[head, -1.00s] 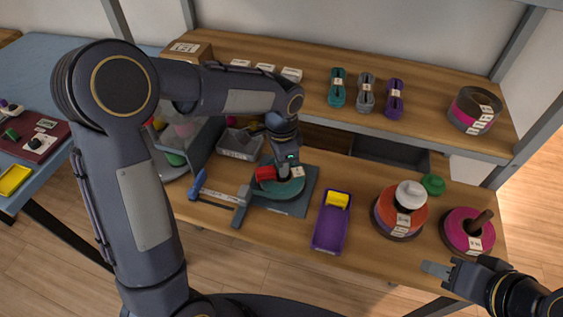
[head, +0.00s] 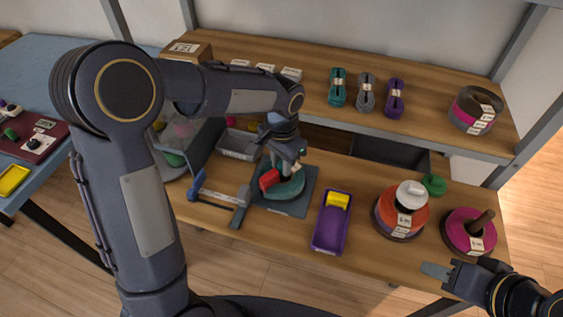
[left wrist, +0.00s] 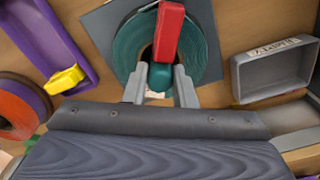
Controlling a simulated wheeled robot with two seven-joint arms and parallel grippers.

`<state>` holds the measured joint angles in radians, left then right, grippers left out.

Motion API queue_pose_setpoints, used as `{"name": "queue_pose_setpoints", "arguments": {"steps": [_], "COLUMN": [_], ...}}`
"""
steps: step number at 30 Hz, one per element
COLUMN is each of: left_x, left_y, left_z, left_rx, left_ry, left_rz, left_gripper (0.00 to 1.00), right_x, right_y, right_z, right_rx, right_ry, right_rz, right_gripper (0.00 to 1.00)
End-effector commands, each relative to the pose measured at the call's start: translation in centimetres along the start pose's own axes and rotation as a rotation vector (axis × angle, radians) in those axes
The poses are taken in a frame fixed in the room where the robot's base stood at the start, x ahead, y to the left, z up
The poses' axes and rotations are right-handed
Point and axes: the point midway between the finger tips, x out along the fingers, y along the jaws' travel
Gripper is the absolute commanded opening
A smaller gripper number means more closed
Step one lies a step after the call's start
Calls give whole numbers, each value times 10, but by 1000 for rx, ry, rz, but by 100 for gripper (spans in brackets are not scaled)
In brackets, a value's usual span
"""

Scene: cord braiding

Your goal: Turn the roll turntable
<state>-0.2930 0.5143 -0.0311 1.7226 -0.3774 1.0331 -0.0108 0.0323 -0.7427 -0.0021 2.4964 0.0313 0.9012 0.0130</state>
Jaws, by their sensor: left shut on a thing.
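The roll turntable (head: 298,208) is a dark grey square plate with a round teal roll (head: 290,190) on it. The roll also shows in the left wrist view (left wrist: 205,50). A red bar (left wrist: 168,30) lies across the roll; it also shows in the head view (head: 269,180). My left gripper (left wrist: 160,80) is over the roll, its two fingers closed around a small teal knob (left wrist: 160,75) near the end of the red bar. In the head view my left gripper (head: 284,170) partly hides the roll. My right gripper (head: 435,270) is at the lower right, away from the turntable; its finger gap is unclear.
A blue-handled tool (head: 218,195) lies left of the turntable. A purple tray (head: 330,235) with a yellow piece stands to its right. Orange (head: 400,222) and magenta (head: 466,238) rolls stand further right. A grey bin (head: 238,145) is behind, below a shelf (head: 300,95).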

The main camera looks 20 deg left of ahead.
Motion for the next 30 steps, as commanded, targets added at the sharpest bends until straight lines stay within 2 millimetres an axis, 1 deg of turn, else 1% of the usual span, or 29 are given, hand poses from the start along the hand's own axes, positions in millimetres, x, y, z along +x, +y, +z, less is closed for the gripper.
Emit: {"name": "queue_pose_setpoints", "arguments": {"steps": [30], "left_x": [-2], "left_y": [0], "left_z": [-1], "left_rx": [-507], "left_ry": [4], "left_rz": [-1], "left_gripper": [1], "right_x": [1], "right_y": [1], "right_z": [1], "right_rx": [0], "right_ry": [0], "right_rz": [0], "right_gripper": [36]}}
